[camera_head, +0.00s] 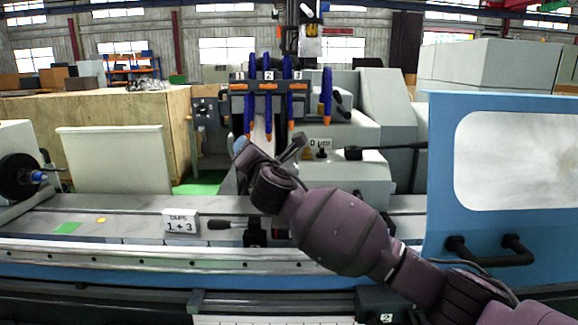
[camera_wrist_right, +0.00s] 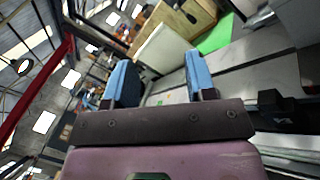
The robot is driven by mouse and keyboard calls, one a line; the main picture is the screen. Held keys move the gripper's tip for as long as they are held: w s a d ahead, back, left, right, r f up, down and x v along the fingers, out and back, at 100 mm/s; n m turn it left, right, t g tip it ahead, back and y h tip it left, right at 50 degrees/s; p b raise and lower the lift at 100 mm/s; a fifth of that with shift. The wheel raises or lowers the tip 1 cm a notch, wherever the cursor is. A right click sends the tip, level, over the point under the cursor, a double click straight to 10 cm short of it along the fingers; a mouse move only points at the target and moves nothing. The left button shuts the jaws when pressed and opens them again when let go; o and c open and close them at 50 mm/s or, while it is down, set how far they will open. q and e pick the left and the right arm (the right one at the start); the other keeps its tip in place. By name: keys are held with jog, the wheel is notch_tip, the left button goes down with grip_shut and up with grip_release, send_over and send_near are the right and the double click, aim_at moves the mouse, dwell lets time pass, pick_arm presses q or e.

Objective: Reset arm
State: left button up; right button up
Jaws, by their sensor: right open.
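My right arm comes in from the lower right in the head view and reaches up over the grinder's bed. Its gripper (camera_head: 268,148) is near the middle of the picture, in front of the wheel head and below the blue hoses with orange nozzles (camera_head: 268,90). In the right wrist view the two blue fingers of the gripper (camera_wrist_right: 160,78) stand well apart with nothing between them. My left arm and gripper do not show.
A blue door (camera_head: 440,170) with a window and black handle stands at right. A dark round workhead part (camera_head: 20,176) is at left.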

jog(key=s+d+f+m+h, duration=0.1)
jog(key=s+d+f+m, duration=0.4)
jog(key=d+f+m, duration=0.25)
jog(key=s+d+f+m+g, duration=0.1)
jog(key=s+d+f+m, duration=0.45)
jog(key=f+m, duration=0.35)
jog(key=s+d+f+m+h, duration=0.1)
jog(key=s+d+f+m, duration=0.3)
jog(key=d+f+m, duration=0.45)
jog(key=s+d+f+m+g+h, duration=0.1)
jog(key=s+d+f+g+h, duration=0.1)
jog(key=s+d+f, duration=0.3)
jog(key=s+d+f+m+g+h, duration=0.1)
jog(key=s+d+f, duration=0.4)
jog(key=s+f, duration=0.5)
jog(key=s+d+f+m+g+h, duration=0.2)
jog(key=s+f, duration=0.6)
jog(key=s, duration=0.4)
jog(key=d+m, duration=0.1)
jog(key=d, duration=0.1)
jog(key=shift+s+d+g+h, duration=0.15)
jog(key=shift+d+g+h, duration=0.15)
jog(key=shift+d+g, duration=0.1)
